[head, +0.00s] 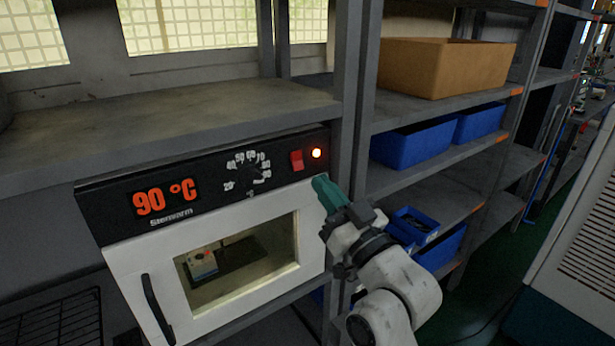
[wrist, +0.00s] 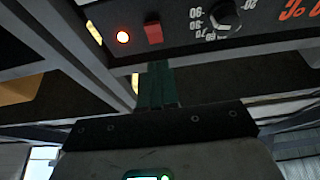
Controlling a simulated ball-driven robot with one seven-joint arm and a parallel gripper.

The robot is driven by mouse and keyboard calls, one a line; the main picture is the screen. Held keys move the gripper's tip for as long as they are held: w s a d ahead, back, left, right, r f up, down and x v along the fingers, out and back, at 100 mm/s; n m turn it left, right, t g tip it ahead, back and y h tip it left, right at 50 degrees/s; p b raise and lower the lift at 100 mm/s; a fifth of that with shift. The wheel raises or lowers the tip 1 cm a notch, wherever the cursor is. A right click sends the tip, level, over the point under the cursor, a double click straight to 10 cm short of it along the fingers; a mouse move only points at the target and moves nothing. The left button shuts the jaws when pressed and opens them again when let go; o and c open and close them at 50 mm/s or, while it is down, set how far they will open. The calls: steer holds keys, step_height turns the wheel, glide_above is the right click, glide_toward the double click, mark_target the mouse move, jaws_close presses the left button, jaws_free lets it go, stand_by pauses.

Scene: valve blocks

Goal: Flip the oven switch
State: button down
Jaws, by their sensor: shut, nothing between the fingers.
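The oven (head: 120,265) stands on a shelf, with a white door and a black control panel. Its red switch (head: 297,160) is at the panel's right end, beside a lit orange lamp (head: 317,153). The display reads 90 °C. My gripper (head: 322,182) has green fingers, shut and empty, a little below and to the right of the switch in the head view. In the wrist view the switch (wrist: 153,32) is just beyond the tips of my gripper (wrist: 157,66). I cannot tell whether the tips touch the panel.
A dial (head: 246,172) is left of the switch, and a dark door handle (head: 157,308) is on the oven's left. Grey shelf posts (head: 350,100) stand close to the right. Blue bins (head: 413,143) and a brown box (head: 445,66) fill the right shelves.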

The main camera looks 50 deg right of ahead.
mark_target(297, 170)
steer(key=shift+w+d+f+p, duration=0.15)
steer(key=shift+w+d+p, duration=0.1)
steer(key=shift+w, duration=0.65)
steer(key=shift+w+d+f+p, duration=0.1)
steer(key=shift+w+d, duration=0.15)
steer(key=shift+w, duration=0.65)
steer(key=shift+w+d+f+p, duration=0.15)
steer(key=shift+w+d+p, duration=0.1)
steer(key=shift+w, duration=0.65)
steer(key=shift+f+b, duration=0.15)
steer(key=shift+b, duration=0.15)
steer(key=shift+w+f+b, duration=0.2)
steer(key=shift+f+b, duration=0.15)
steer(key=shift+b, duration=0.85)
steer(key=b, duration=0.1)
steer(key=t+b, duration=0.1)
steer(key=b, duration=0.1)
steer(key=shift+w+d+f, duration=0.15)
steer(key=shift+w+f, duration=0.1)
steer(key=shift+r, duration=0.4)
steer(key=shift+s+f, duration=0.1)
